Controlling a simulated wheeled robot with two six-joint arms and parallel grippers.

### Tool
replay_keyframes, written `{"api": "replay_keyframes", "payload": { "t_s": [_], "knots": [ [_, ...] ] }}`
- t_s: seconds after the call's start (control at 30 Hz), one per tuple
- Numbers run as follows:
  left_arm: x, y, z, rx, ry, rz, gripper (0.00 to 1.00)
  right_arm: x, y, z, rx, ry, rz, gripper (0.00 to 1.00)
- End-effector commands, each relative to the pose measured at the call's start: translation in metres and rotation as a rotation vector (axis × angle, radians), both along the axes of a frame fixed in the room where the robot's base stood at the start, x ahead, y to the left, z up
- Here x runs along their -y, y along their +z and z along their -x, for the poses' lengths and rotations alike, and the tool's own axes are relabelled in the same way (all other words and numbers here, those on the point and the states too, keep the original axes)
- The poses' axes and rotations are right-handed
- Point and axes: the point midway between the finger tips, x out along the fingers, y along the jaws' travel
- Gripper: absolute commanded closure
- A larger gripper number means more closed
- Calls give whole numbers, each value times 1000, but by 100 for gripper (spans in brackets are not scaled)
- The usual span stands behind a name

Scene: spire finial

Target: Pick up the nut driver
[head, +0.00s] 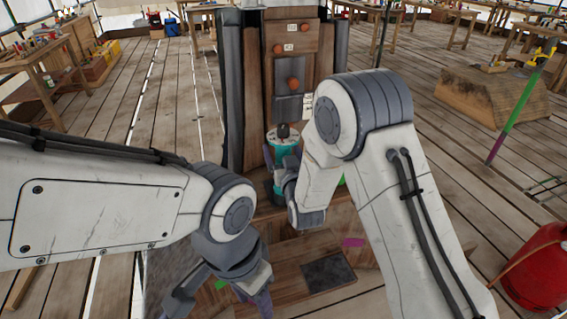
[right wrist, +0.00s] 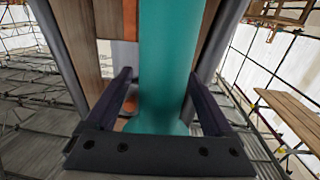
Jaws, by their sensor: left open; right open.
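In the right wrist view the teal body (right wrist: 168,45) runs between the fingers of my right gripper (right wrist: 160,76). The fingers are open, one on each side, with a gap visible at least on the left. I cannot tell for sure that this is the nut driver. In the head view my right arm hides part of it. My left gripper (head: 220,298) is open and empty, low in the head view over the wooden surface.
A wooden panel with round knobs (head: 293,83) rises behind the teal cylinder. A dark square plate (head: 328,272) and a magenta mark (head: 352,242) lie on the wood below. A red gas cylinder (head: 540,268) stands at the right. Workbenches line the back.

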Motion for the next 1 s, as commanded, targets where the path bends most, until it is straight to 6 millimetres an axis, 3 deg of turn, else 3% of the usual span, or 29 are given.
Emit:
{"api": "replay_keyframes", "payload": {
  "t_s": [0.27,0.5,1.0],
  "knots": [
    [0,1,0,0,0,0,50,-1,-1,-5,-1,1,0,13],
    [0,1,0,0,0,0,50,-1,-1,-4,-1,1,0,100],
    [0,0,0,0,0,0,50,-2,14,-5,9,1,-3,100]
  ]
}}
